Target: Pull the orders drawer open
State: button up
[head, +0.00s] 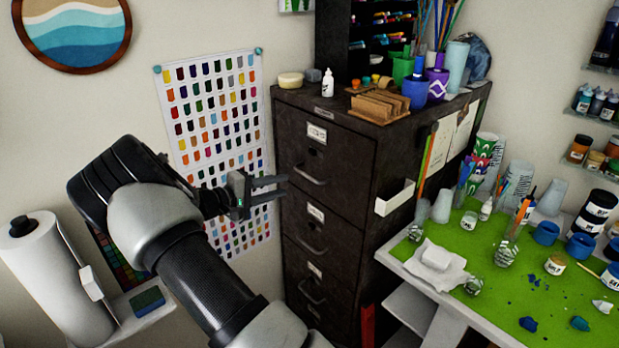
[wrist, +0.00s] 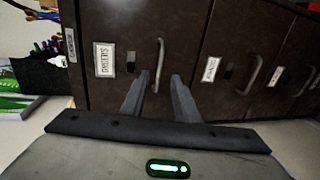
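A dark brown filing cabinet (head: 337,146) has a column of shut drawers with pale labels and curved metal handles. The label print is too small or blurred to tell surely which is the orders drawer. My gripper (head: 287,186) is open and empty in front of the top drawer (head: 296,150), just left of its handle (head: 311,178). In the wrist view the cabinet appears turned sideways. There the top drawer's handle (wrist: 160,64) lies between my two fingertips (wrist: 156,78), with no visible contact. The top label (wrist: 104,60) is beside it.
A wooden rack (head: 379,105), cups and bottles stand on the cabinet top. A green-topped work table (head: 515,265) with pots and brushes stands at right. A paper roll (head: 45,270) stands at left. A colour chart (head: 215,115) hangs on the wall behind my arm.

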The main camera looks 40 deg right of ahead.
aim_at(309, 178)
jog(key=p+x, duration=0.1)
jog(key=x, duration=1.1)
jog(key=shift+d+f+p, duration=0.2)
jog(key=shift+d+p, duration=0.1)
grip_shut()
